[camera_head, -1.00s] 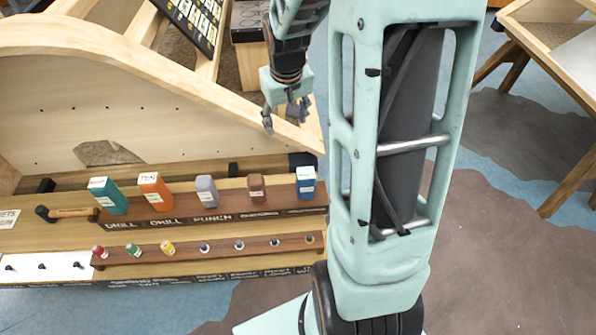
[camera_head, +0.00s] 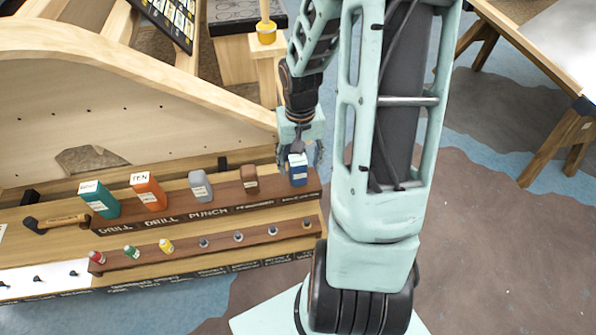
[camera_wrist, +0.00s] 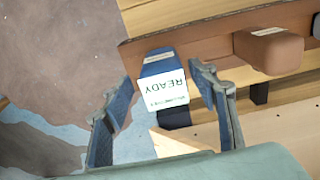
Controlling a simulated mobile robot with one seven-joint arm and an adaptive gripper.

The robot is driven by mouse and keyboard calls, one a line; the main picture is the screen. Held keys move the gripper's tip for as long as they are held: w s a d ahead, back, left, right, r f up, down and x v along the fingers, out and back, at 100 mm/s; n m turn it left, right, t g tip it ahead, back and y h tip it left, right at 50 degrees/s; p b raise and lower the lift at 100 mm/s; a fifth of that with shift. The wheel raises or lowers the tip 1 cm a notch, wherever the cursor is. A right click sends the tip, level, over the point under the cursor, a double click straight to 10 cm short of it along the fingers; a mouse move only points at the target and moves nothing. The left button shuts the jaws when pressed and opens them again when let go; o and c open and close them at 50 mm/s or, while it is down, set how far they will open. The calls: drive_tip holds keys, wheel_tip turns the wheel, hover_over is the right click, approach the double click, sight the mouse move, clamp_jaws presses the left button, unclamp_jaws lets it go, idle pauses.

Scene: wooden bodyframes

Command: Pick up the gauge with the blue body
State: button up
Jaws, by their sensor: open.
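The gauge with the blue body (camera_head: 298,171) stands at the right end of the upper brown rack. In the wrist view the blue gauge (camera_wrist: 157,66) shows its white face reading "READY". My gripper (camera_head: 299,150) is at the gauge from above. In the wrist view my gripper (camera_wrist: 165,98) is open, with one finger on either side of the gauge's near end. The right finger looks close to the gauge and the left one has a wider gap. I cannot tell whether either finger touches it.
The upper rack (camera_head: 222,207) also holds a brown block (camera_head: 249,179), a grey one (camera_head: 200,186), an orange one (camera_head: 149,192) and a teal one (camera_head: 99,200). A lower rack (camera_head: 215,243) holds small items. A curved wooden panel (camera_head: 190,95) rises behind.

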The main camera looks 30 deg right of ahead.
drive_tip(key=f, duration=0.4)
drive_tip(key=shift+a+f, duration=0.1)
drive_tip(key=shift+a, duration=0.2)
drive_tip(key=shift+c, duration=0.6)
clamp_jaws()
